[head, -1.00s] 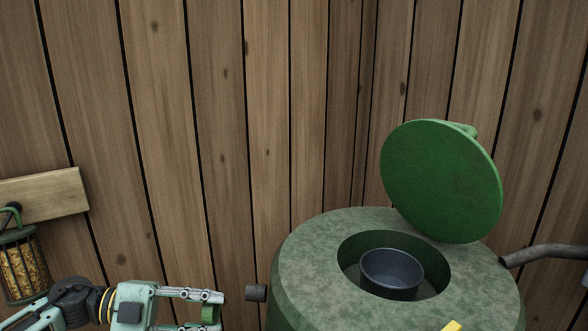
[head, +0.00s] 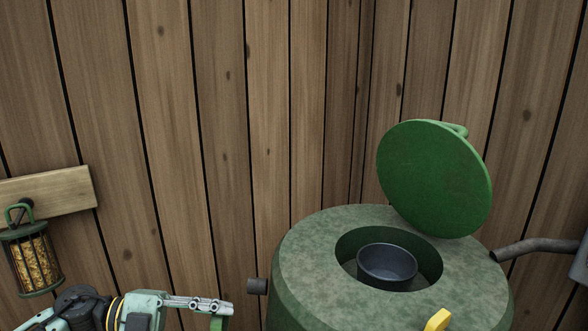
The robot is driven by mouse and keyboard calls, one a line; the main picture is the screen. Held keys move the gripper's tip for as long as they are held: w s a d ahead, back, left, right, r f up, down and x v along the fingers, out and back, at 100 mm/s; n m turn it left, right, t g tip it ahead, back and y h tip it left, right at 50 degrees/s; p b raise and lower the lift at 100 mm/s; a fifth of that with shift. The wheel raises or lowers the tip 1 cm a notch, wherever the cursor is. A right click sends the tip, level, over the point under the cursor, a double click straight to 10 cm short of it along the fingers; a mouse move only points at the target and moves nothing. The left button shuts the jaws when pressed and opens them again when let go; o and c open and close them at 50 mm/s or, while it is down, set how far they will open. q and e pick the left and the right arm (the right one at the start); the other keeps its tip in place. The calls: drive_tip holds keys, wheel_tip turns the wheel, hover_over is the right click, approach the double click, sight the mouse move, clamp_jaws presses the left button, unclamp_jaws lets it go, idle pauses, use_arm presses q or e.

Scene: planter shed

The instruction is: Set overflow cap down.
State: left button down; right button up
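My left gripper (head: 221,315) is at the bottom edge of the head view, left of the green barrel (head: 292,277). A small green piece (head: 216,324), which looks like the overflow cap, sits at its fingertips. The gripper appears shut on it; the lower finger and part of the cap are cut off by the frame. My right gripper is not in view.
The barrel's round green lid (head: 434,178) stands tilted open. A dark cup (head: 387,264) sits in the opening. A yellow piece (head: 438,320) shows at the front, and a grey pipe (head: 535,246) at right. A seed-filled holder (head: 33,262) hangs from a wooden board (head: 62,194) at left.

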use_arm(q)
drive_tip(key=s+d+f+n+t, duration=0.1)
drive_tip(key=s+d, duration=0.2)
drive_tip(key=s, duration=0.3)
drive_tip(key=s+a+f+n+t+y, duration=0.2)
drive_tip(key=s+a+n+t+y, duration=0.1)
drive_tip(key=a+t, duration=0.3)
drive_tip(key=shift+s+a+n, duration=0.45)
drive_tip(key=shift+a+n, duration=0.35)
drive_tip(key=shift+a, duration=0.1)
drive_tip(key=shift+f, duration=0.1)
